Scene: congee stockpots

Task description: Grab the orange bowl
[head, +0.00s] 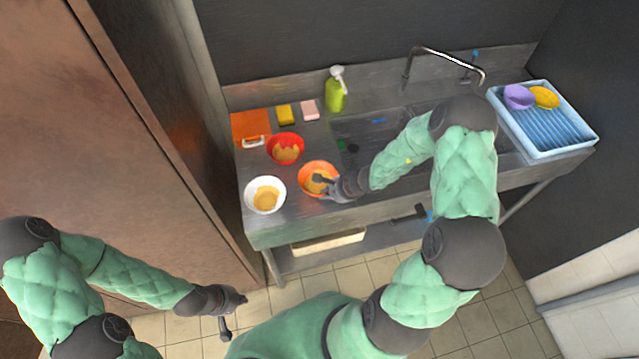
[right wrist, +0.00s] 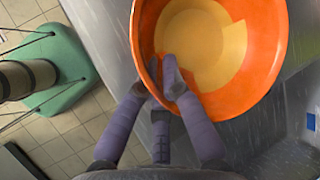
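The orange bowl (head: 306,188), with yellow-tan food in it, is on the metal counter near the front edge. It fills the upper middle of the right wrist view (right wrist: 262,75). My right gripper (head: 322,182) is at the bowl's near right rim. In the right wrist view its fingers (right wrist: 155,82) close in on the rim, one inside the bowl and another outside, with the wall pinched between them. Whether the bowl's base touches the counter is hard to tell. My left gripper (head: 236,314) is open and empty over the floor, away from the counter.
A red bowl (head: 285,148) and a white bowl (head: 265,195), both with food, stand close to the orange bowl. The sink (head: 362,130) and blue dish rack (head: 548,125) are right.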

